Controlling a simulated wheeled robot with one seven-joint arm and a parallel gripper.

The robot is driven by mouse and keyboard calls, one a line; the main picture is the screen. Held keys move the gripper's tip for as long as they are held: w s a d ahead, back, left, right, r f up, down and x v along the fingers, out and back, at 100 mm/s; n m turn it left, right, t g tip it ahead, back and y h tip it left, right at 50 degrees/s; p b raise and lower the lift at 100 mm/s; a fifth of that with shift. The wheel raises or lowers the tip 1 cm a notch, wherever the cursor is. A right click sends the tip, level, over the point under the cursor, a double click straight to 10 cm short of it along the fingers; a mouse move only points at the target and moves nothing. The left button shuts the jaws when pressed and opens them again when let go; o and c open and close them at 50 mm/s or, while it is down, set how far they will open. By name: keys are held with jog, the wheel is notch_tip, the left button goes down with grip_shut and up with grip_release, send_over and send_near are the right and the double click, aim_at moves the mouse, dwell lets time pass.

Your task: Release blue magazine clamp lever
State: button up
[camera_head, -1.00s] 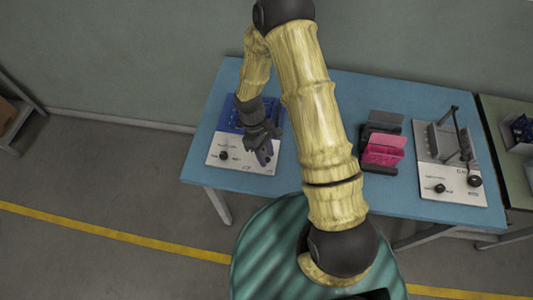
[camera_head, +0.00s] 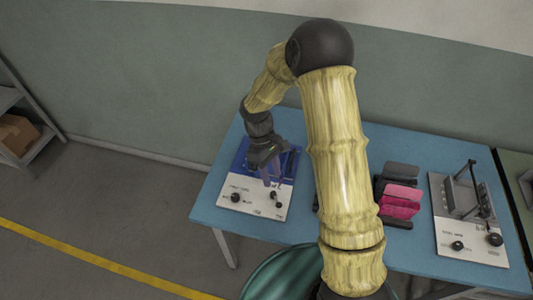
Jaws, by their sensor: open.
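The blue magazine clamp (camera_head: 240,158) stands at the left of the blue table, joined to a white panel (camera_head: 246,200) with black knobs. A small dark lever with a knob (camera_head: 276,197) rises at the panel's right side. My gripper (camera_head: 270,180) is open and points down over the blue part and the panel's back edge, close behind the lever. Whether it touches the lever cannot be told. My gripper hides part of the blue clamp.
Pink and dark holders (camera_head: 401,200) stand in the middle right of the blue table (camera_head: 300,232). A second white fixture (camera_head: 466,235) with an upright lever stands at the right. A shelf with a cardboard box (camera_head: 17,134) is at the far left.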

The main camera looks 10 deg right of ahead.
jog(key=v, duration=0.7)
dwell(0.3)
jog(key=s+d+r+m+t+y+p, duration=0.1)
jog(key=s+d+r+m+t+y, duration=0.1)
jog(key=s+d+r+m+t, duration=0.5)
jog(key=s+d+r+m, duration=0.1)
jog(key=s+d+m, duration=0.2)
jog(key=s, duration=0.2)
jog(key=shift+d+r+p, duration=0.2)
jog(key=shift+p, duration=0.15)
jog(key=shift+c, duration=0.5)
dwell(0.4)
jog(key=shift+w, duration=0.1)
